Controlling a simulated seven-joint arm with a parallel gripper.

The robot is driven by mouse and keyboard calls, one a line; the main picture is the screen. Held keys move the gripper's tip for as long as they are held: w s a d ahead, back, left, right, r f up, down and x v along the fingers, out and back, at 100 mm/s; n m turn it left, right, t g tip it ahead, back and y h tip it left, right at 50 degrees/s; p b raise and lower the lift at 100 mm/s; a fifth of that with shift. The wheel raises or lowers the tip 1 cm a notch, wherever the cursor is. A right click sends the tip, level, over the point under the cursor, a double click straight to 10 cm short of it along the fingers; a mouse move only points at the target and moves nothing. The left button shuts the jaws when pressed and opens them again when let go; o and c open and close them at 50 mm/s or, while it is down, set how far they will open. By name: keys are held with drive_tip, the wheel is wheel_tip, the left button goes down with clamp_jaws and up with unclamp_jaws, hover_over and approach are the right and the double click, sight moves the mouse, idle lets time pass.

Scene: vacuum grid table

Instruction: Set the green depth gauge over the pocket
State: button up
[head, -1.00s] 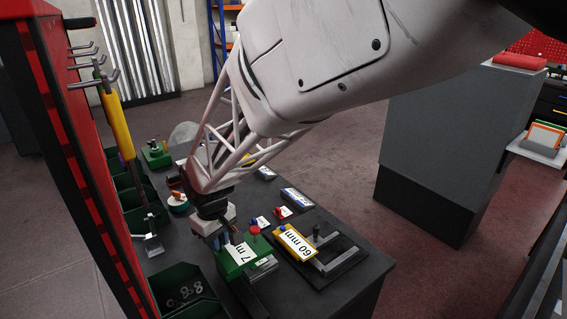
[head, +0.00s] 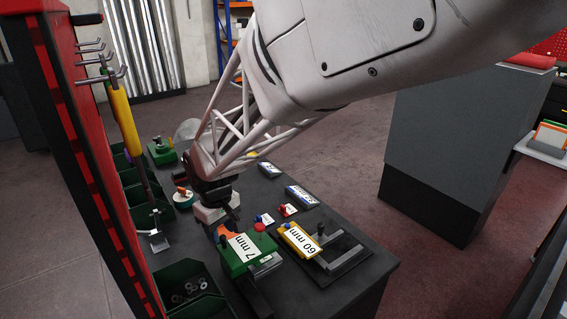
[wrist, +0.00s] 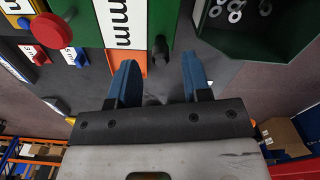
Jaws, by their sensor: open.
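The green depth gauge (head: 234,266), with a white "7 mm" label, lies on a grey metal block near the front of the dark table. Its label, green edge (wrist: 155,18) and a dark upright knob (wrist: 160,47) show in the wrist view. My gripper (head: 225,222) is just behind the gauge, apart from it. Its blue fingers (wrist: 157,68) are open and empty, with the knob just ahead of the gap. An orange part (wrist: 132,62) shows at the gauge's near end. I cannot make out the pocket; the gauge may cover it.
A green bin with metal rings (head: 190,288) stands at the left front, near the red tool panel (head: 85,170).

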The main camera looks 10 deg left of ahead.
drive_tip(key=shift+r, duration=2.75)
drive_tip(key=s+d+r+m+t, duration=0.1)
drive_tip(key=s+d+r+m, duration=0.15)
drive_tip(key=d, duration=1.05)
drive_tip(key=s+d+r+m, duration=0.1)
drive_tip(key=d+r+m, duration=0.3)
drive_tip(key=d, duration=0.8)
drive_tip(key=s+d+m, duration=0.2)
drive_tip(key=s+d, duration=0.4)
drive_tip(key=d, duration=0.3)
drive_tip(key=s+d+f+m+t, duration=0.1)
drive_tip(key=s+d+m, duration=0.2)
drive_tip(key=s+d, duration=0.4)
drive_tip(key=shift+s+d+f+m+t, duration=0.2)
drive_tip(key=shift+d+m+t, duration=0.15)
drive_tip(key=shift+d, duration=0.55)
